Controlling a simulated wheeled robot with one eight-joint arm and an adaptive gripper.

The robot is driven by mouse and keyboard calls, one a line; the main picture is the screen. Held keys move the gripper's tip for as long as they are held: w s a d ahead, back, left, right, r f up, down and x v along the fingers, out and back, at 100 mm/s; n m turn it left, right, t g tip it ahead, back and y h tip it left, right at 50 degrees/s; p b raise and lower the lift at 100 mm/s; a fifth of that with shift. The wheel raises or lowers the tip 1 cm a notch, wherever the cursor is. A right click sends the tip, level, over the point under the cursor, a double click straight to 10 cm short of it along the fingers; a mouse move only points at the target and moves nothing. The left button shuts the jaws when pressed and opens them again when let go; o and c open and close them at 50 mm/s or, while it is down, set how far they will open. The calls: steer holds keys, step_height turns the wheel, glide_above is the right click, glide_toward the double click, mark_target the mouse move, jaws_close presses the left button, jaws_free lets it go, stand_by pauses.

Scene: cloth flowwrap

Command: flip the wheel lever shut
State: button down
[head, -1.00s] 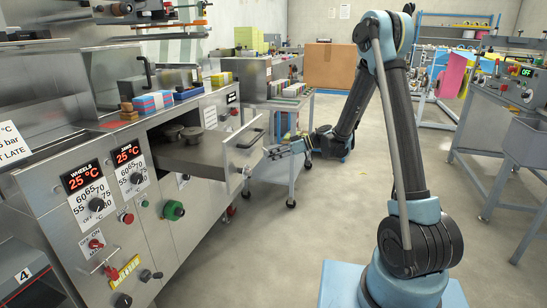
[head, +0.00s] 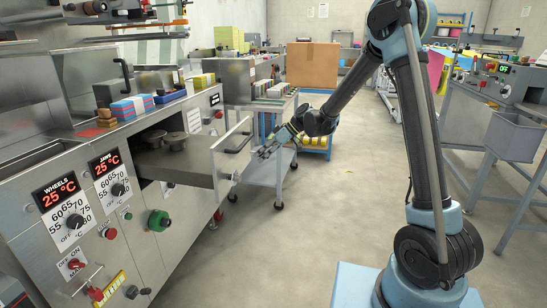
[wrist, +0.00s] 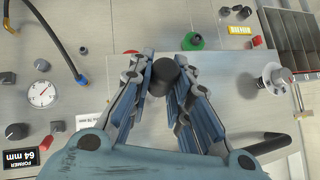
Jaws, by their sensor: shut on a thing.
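My gripper (wrist: 166,62) has its two fingers closed around a dark round knob (wrist: 163,77) in the wrist view. The knob stands in front of a flat grey metal panel (wrist: 218,100). I take it for the end of the wheel lever, but its shaft is hidden, so I cannot tell the lever's angle. In the head view my gripper (head: 268,150) is at the front end of the pulled-out steel drawer (head: 190,165). The knob is too small and covered to make out there.
Dark round wheels (head: 175,139) sit on the drawer. A green knob (head: 158,221) and dials are on the machine front to the left. A grey cart (head: 268,178) stands behind my gripper. The floor (head: 330,215) to the right is clear.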

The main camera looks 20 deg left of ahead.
step_height(320, 180, up, 2)
steer(key=h, duration=0.4)
steer(key=shift+w+a+r+m, duration=0.1)
steer(key=shift+w+m, duration=0.05)
steer(key=shift+m, duration=0.15)
steer(key=shift+a+r+t+h, duration=0.2)
steer(key=shift+r+h, duration=0.15)
steer(key=shift+h, duration=0.5)
steer(key=shift+a+r+t+h, duration=0.1)
steer(key=shift+r+t+h, duration=0.2)
steer(key=shift+h, duration=0.55)
steer(key=shift+r, duration=0.1)
steer(key=c, duration=1.5)
jaws_free()
steer(key=shift+o, duration=0.2)
steer(key=v, duration=1.2)
steer(key=shift+w+a, duration=0.1)
